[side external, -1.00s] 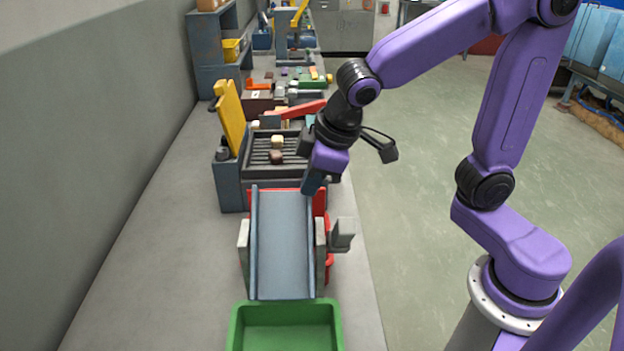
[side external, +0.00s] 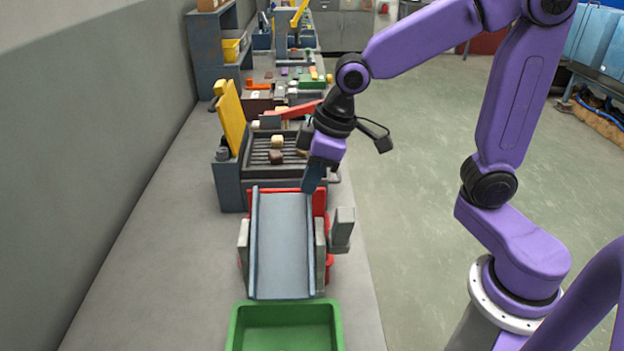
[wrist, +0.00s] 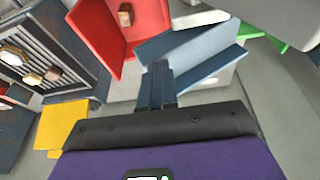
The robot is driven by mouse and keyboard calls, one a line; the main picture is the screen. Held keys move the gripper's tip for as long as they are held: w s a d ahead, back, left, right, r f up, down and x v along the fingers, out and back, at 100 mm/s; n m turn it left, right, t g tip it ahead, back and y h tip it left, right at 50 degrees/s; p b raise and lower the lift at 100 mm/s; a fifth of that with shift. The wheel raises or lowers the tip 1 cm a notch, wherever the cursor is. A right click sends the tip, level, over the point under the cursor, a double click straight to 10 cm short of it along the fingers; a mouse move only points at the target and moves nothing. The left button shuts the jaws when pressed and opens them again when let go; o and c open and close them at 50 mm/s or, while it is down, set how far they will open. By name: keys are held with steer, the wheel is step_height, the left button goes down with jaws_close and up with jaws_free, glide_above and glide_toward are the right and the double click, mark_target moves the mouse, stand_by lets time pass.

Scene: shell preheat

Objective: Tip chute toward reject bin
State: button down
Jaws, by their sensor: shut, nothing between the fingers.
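The chute (side external: 283,245) is a blue-grey channel with raised side walls, resting between two pale supports. Its near end lies by the green bin (side external: 285,335); its far end is at the red bin (side external: 319,203), mostly hidden behind it. Neither bin's label shows, so I cannot tell which is the reject bin. My gripper (side external: 311,188) is shut and empty, pointing down just beside the chute's far right corner. In the wrist view the fingertips (wrist: 157,70) are close to the chute's end (wrist: 190,45); I cannot tell whether they touch.
A dark grill tray (side external: 262,155) with small blocks stands behind the chute, with a raised yellow flap (side external: 230,115) at its left. A grey upright block (side external: 342,228) stands right of the chute. A brown block (wrist: 125,14) lies in the red bin. The bench at left is clear.

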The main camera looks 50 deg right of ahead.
steer(key=w+d+f+m+g+y, duration=0.1)
steer(key=w+d+f+g+y, duration=0.3)
steer(key=f, duration=0.6)
steer(key=shift+w+d+m+g+y, duration=0.15)
steer(key=shift+m+g+y, duration=0.25)
steer(key=shift+g+y, duration=1.2)
steer(key=shift+f, duration=0.2)
steer(key=shift+r, duration=0.1)
steer(key=v, duration=1.3)
steer(key=shift+w+r+y, duration=0.3)
steer(key=shift+w+r, duration=0.05)
